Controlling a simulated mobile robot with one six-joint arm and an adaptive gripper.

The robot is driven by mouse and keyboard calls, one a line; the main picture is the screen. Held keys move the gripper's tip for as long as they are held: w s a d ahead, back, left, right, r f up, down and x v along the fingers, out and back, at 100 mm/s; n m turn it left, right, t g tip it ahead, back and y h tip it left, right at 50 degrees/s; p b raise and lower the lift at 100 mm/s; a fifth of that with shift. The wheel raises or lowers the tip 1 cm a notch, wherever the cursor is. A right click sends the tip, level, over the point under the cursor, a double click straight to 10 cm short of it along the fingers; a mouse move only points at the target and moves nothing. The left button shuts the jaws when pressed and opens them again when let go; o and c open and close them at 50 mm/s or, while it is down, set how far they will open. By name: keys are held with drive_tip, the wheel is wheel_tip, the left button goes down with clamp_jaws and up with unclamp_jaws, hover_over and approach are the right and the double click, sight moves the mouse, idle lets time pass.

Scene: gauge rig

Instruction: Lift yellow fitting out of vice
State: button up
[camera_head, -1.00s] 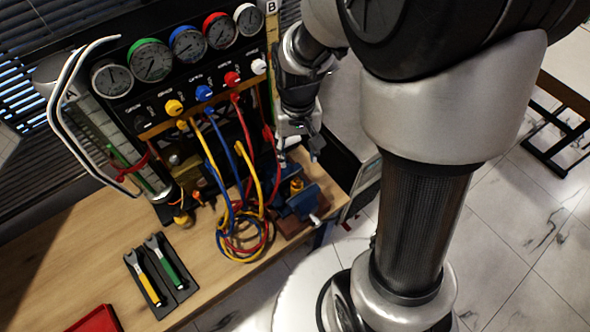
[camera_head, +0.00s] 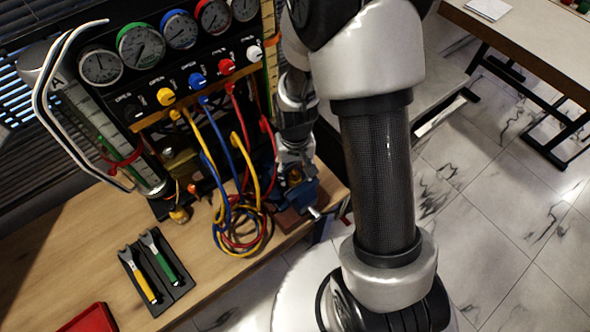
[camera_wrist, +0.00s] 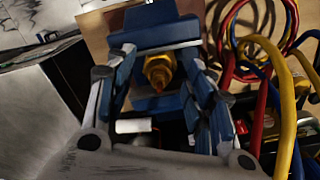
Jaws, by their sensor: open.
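The yellow fitting (camera_wrist: 159,72) is a brassy hex piece held upright between the jaws of the blue vice (camera_wrist: 150,28) in the wrist view. The vice (camera_head: 306,196) also shows at the table's right edge in the head view, partly hidden by my gripper. My gripper (camera_head: 294,168) is over the vice. In the wrist view its fingers are apart, one on each side of the fitting, with the fingertips (camera_wrist: 159,66) near it. I cannot tell whether they touch it.
Red, blue and yellow hoses (camera_head: 240,225) hang from the gauge panel (camera_head: 190,60) and coil just left of the vice. Two wrenches lie in a black holder (camera_head: 158,272). A red tray (camera_head: 90,320) is at the front left. Bare tabletop (camera_head: 70,245) lies left.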

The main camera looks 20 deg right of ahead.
clamp_jaws()
drive_tip(key=c, duration=0.6)
unclamp_jaws()
clamp_jaws()
drive_tip(key=shift+w+a+r, duration=0.15)
drive_tip(key=shift+w+r, duration=0.05)
drive_tip(key=shift+w, duration=0.2)
drive_tip(key=shift+r, duration=0.15)
idle(0.4)
drive_tip(key=shift+r+p, duration=3.25)
drive_tip(key=shift+r, duration=0.85)
